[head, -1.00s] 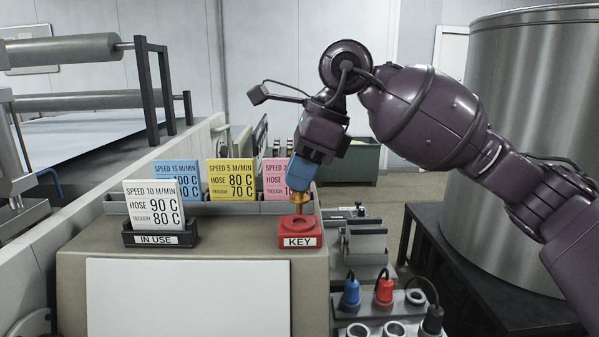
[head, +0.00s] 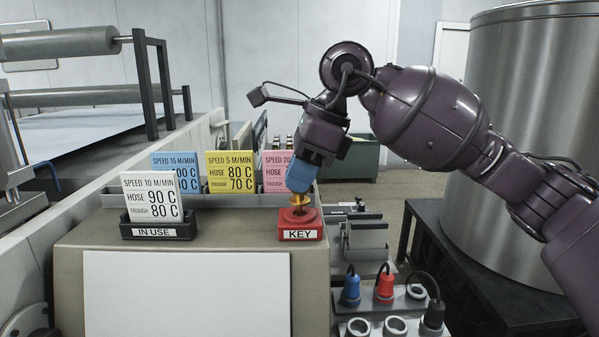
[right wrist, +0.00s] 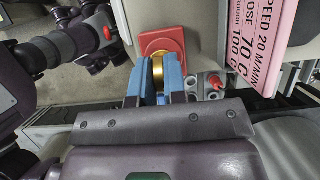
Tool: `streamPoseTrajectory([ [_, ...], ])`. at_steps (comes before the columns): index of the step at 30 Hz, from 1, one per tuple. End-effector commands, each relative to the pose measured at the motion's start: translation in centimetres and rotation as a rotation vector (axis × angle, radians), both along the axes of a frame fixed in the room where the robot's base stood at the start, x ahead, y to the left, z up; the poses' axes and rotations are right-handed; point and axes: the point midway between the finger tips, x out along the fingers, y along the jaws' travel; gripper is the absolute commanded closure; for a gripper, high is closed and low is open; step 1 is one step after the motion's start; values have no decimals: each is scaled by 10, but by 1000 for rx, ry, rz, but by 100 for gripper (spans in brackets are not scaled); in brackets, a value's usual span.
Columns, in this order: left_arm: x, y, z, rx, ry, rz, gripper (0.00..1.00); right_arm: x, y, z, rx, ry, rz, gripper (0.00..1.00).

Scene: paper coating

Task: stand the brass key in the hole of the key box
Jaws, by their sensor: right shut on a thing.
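The red key box (head: 300,226), labelled KEY, stands on the right end of the beige console top. The brass key (head: 299,201) is upright over the box's round hole, its lower end at or in the hole; how deep it sits I cannot tell. My right gripper (head: 298,186), with blue fingers, is shut on the key from above. In the right wrist view the brass key (right wrist: 158,72) is between the two blue fingers of the gripper (right wrist: 158,85), with the red box (right wrist: 160,42) just beyond. My left gripper is not in view.
A white card in the IN USE holder (head: 158,229) stands left of the key box. Blue, yellow (head: 230,172) and pink cards stand in a grey rack (head: 232,198) close behind. Blue and red plugs (head: 384,290) stand at lower right.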

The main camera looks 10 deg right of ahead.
Motion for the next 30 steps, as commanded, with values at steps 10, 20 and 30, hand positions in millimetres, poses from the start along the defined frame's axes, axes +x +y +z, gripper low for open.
streamPoseTrajectory([
  [10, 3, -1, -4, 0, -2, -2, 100, 0, 0, -8, 0, 0, 0, 100],
  [20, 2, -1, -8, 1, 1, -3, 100, 0, 0, -14, 0, 0, 0, 100],
  [30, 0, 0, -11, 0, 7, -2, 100, 0, 0, -17, 0, 0, 0, 100],
])
